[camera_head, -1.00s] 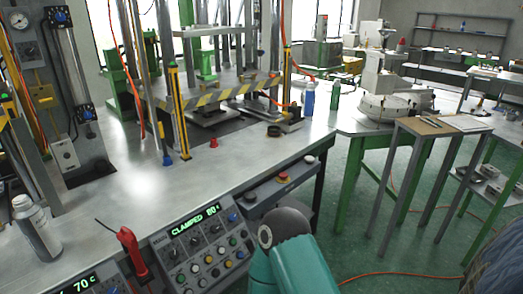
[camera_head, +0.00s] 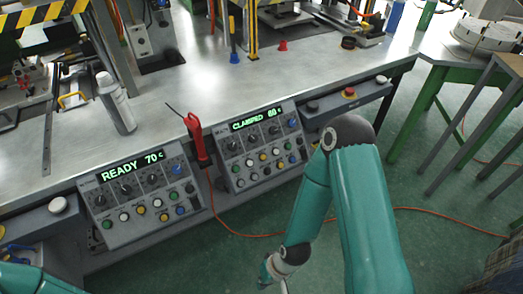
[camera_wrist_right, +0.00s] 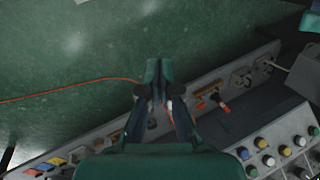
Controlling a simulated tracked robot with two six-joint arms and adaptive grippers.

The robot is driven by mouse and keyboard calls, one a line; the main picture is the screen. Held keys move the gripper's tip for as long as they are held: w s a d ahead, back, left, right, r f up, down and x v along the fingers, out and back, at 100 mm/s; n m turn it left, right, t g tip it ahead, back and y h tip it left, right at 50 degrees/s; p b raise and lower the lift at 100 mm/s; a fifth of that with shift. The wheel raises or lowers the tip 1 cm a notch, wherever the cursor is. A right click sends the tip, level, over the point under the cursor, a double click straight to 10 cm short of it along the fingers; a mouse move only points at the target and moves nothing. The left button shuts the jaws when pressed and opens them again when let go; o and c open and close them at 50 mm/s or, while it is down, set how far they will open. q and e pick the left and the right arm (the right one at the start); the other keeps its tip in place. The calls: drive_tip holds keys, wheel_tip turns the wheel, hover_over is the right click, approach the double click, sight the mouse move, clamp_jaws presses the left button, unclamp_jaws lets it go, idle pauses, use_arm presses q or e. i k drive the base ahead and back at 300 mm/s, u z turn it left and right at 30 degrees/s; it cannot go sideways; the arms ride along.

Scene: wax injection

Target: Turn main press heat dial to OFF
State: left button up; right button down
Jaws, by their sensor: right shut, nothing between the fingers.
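Two sloped control panels stand on the front of the bench. The right panel (camera_head: 262,150) shows a green display reading CLAMPED 80 C, and black dials (camera_head: 234,146) sit below it among coloured buttons. The left panel (camera_head: 135,205) reads READY 70 C and has similar dials (camera_head: 126,189). The dial labels are too small to read. My right gripper (camera_head: 268,274) hangs low in front of the bench, below and apart from the right panel. In the wrist view its fingers (camera_wrist_right: 160,78) are shut and empty, over the green floor, with panel buttons (camera_wrist_right: 268,160) at the lower right. My left gripper is out of view.
A red-handled tool (camera_head: 196,138) stands between the panels. A white bottle (camera_head: 116,103) stands on the bench. A red button (camera_head: 349,92) is on the bench front at right. An orange cable (camera_head: 430,210) runs across the floor. A green-legged table (camera_head: 432,95) is at right.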

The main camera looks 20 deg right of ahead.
sight(272, 130)
drive_tip(key=z, duration=1.3)
drive_tip(key=i, duration=0.1)
drive_tip(key=u, duration=2.85)
drive_tip(key=k, duration=1.3)
drive_tip(key=z, duration=0.95)
drive_tip(key=i, duration=1)
